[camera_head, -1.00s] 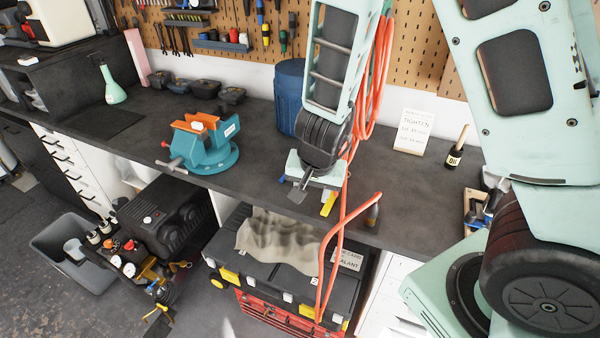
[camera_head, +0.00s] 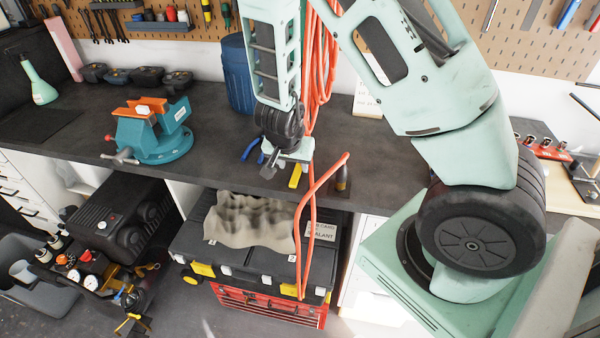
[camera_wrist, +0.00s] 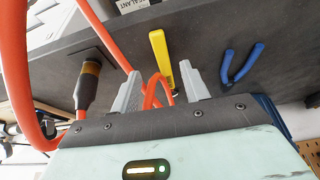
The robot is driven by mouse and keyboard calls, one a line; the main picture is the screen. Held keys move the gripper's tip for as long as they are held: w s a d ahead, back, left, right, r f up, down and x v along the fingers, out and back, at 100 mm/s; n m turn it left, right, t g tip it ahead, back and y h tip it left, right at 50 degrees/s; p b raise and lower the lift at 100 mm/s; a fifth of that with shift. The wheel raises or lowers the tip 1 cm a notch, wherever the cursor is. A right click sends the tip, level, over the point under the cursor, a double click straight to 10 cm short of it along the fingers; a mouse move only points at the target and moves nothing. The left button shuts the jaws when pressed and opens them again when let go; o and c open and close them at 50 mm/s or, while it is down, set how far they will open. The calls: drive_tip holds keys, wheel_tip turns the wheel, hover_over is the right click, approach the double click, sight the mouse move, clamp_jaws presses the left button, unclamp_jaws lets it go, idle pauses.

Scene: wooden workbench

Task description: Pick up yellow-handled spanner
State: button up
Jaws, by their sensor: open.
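The yellow-handled spanner (camera_wrist: 161,58) lies on the dark worktop in the wrist view, its yellow handle pointing up the picture. Its lower end runs behind my gripper's fingers and is partly hidden. In the head view its yellow handle (camera_head: 295,176) shows near the front edge of the worktop, just right of my gripper. My gripper (camera_wrist: 163,90) is open, its two grey fingers apart on either side of the spanner's line in the picture. It is above the worktop and holds nothing. In the head view my gripper (camera_head: 271,163) hangs over the bench, close to the spanner.
Blue-handled pliers (camera_wrist: 240,65) lie right of the spanner in the wrist view. An orange hose (camera_head: 305,220) loops past my gripper and over the bench edge. A black-handled tool (camera_wrist: 87,84) stands left. A teal vise (camera_head: 158,140) sits at left; a blue bin (camera_head: 238,80) stands behind.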

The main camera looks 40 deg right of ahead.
sight(296, 175)
drive_tip(key=shift+b+x, duration=1)
drive_tip(key=shift+x, duration=2.15)
drive_tip(key=shift+a, duration=0.1)
clamp_jaws()
